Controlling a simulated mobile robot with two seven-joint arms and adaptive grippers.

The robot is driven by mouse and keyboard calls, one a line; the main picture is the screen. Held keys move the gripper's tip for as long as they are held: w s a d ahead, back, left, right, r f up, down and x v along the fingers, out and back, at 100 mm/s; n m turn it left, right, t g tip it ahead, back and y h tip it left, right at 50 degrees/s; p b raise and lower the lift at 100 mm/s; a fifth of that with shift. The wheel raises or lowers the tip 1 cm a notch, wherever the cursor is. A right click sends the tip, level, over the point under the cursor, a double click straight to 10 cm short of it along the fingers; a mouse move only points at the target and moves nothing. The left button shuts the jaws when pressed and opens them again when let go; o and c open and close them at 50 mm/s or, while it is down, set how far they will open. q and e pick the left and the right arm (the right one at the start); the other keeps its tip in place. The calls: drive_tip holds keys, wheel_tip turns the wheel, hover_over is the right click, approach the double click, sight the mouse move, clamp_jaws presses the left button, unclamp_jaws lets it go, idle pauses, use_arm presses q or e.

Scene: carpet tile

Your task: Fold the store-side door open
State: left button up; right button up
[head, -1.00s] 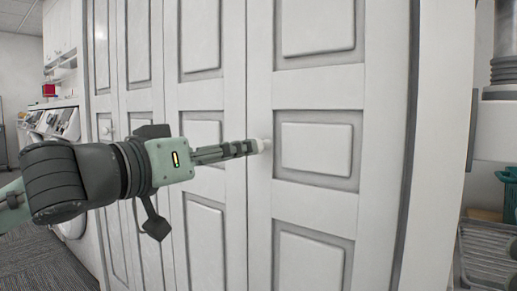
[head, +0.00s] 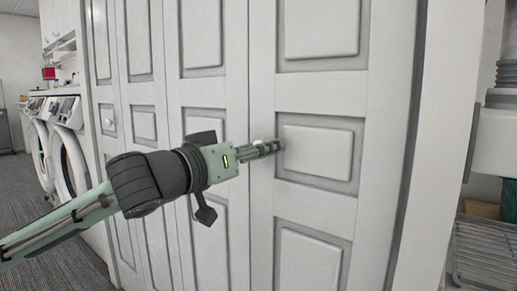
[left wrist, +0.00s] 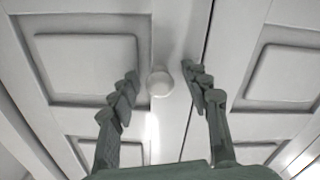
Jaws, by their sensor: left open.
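The white panelled folding doors (head: 312,95) fill the middle of the head view and look shut, with their leaves flat in line. A small round white knob (head: 258,142) sits on the right-hand leaf, close to its left edge. My left gripper (head: 276,147) reaches in from the left, and its fingers partly cover the knob. In the left wrist view the knob (left wrist: 159,82) lies between the two spread fingers, with a gap on each side. The gripper is open and empty. A dark seam between leaves runs just right of the knob there. My right gripper is not in view.
Another knob (head: 109,123) is on the leaves farther left. Front-loading washers (head: 66,150) stand beyond the doors at left, over grey carpet (head: 45,195). At right, past the white door frame (head: 445,150), are a wire rack (head: 482,255) and a green bin (head: 509,200).

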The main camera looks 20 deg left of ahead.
use_arm(q)
drive_tip(key=shift+c, duration=0.6)
clamp_jaws()
